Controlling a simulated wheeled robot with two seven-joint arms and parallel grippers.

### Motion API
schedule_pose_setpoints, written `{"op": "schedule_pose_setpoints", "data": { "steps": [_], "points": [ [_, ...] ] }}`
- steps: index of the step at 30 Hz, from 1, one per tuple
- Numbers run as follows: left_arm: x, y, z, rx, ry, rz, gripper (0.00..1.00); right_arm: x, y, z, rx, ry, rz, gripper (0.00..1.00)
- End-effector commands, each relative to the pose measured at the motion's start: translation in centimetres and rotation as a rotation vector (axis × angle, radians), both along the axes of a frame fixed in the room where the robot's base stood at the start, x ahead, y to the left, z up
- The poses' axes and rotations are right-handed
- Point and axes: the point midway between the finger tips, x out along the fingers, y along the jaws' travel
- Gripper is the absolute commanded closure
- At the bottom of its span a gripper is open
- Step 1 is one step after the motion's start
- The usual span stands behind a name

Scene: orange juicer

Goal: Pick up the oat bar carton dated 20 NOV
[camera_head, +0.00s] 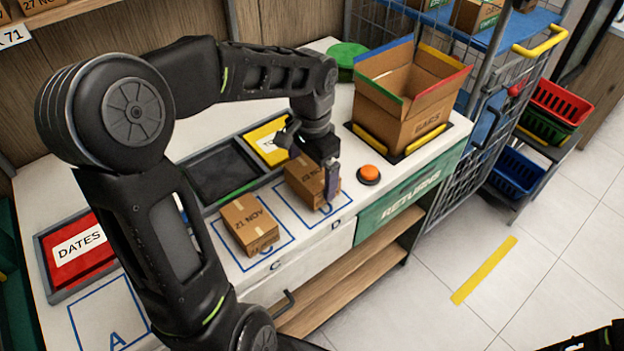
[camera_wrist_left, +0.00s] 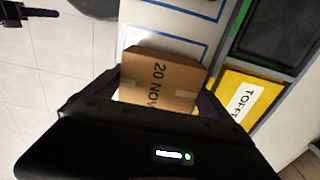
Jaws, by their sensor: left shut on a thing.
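The oat bar carton dated 20 NOV (camera_head: 301,180) is a brown box at spot D on the white counter. Its date reads clearly in the left wrist view (camera_wrist_left: 157,76). My left gripper (camera_head: 316,178) is shut on this carton, with one finger along its right side. I cannot tell whether the carton is lifted off the counter. A second brown carton (camera_head: 249,224) with another date, seemingly 12 NOV, sits at spot C. A dark part of my right arm (camera_head: 592,341) shows at the lower right corner; its jaws cannot be made out.
An open cardboard BARS box (camera_head: 405,100) stands at the back right. An orange button (camera_head: 369,174) is just right of the held carton. A yellow-labelled tray (camera_head: 268,141), a dark tray (camera_head: 215,172) and a red DATES tray (camera_head: 78,250) line the counter. A trolley (camera_head: 483,112) stands beyond.

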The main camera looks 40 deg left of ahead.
Motion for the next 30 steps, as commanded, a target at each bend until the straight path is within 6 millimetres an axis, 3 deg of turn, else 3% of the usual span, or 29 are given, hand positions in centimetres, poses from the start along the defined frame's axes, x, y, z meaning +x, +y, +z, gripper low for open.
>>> {"op": "schedule_pose_setpoints", "data": {
  "steps": [6, 12, 30],
  "points": [
    [0.1, 0.0, 4.3, 0.002, -0.006, 0.001, 0.54, 0.1, 0.0, -0.5, 0.002, -0.002, 0.001, 0.64],
    [0.1, 0.0, 7.2, 0.000, -0.003, 0.000, 0.54, 0.1, 0.0, -0.6, 0.002, -0.003, 0.001, 0.64],
    [0.0, 0.0, 7.6, 0.000, -0.001, 0.000, 0.54, 0.1, 0.0, -0.6, 0.002, -0.003, 0.001, 0.64]
  ]
}}
